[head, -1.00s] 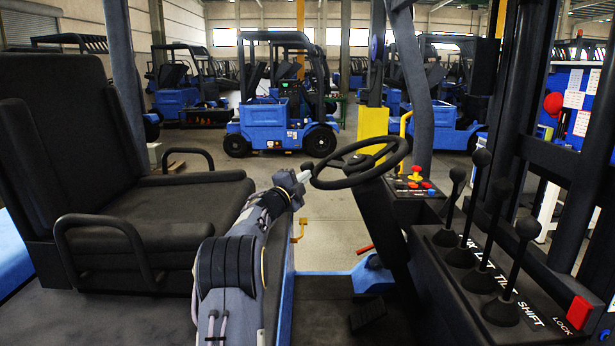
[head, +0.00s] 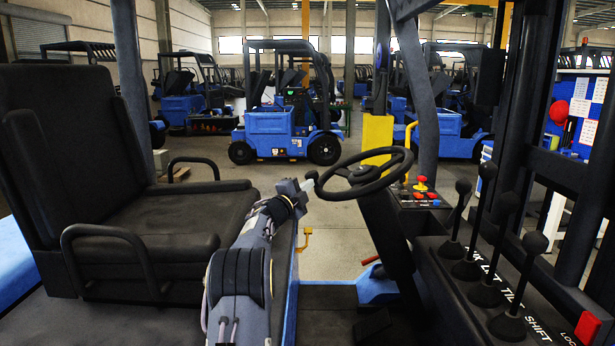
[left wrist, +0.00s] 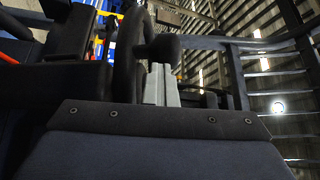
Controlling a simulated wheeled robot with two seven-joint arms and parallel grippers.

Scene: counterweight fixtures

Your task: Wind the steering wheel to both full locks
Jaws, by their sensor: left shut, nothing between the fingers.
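The black steering wheel (head: 366,173) sits tilted on its dark column in the head view. A small black knob (head: 311,175) stands at the left side of its rim. My left gripper (head: 308,184) is at this left side, its tips close by the knob. In the left wrist view its two grey fingers (left wrist: 161,83) lie together with nothing between them. The dark round knob (left wrist: 165,46) shows just beyond the tips; I cannot tell whether they touch it. Part of the wheel rim (left wrist: 128,60) runs to the left of the fingers. My right gripper is not in view.
A black seat (head: 150,235) with armrests stands left of my arm. A button panel (head: 422,195) and several black-knobbed levers (head: 488,230) stand right of the wheel. A blue forklift (head: 285,130) is parked beyond on open floor.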

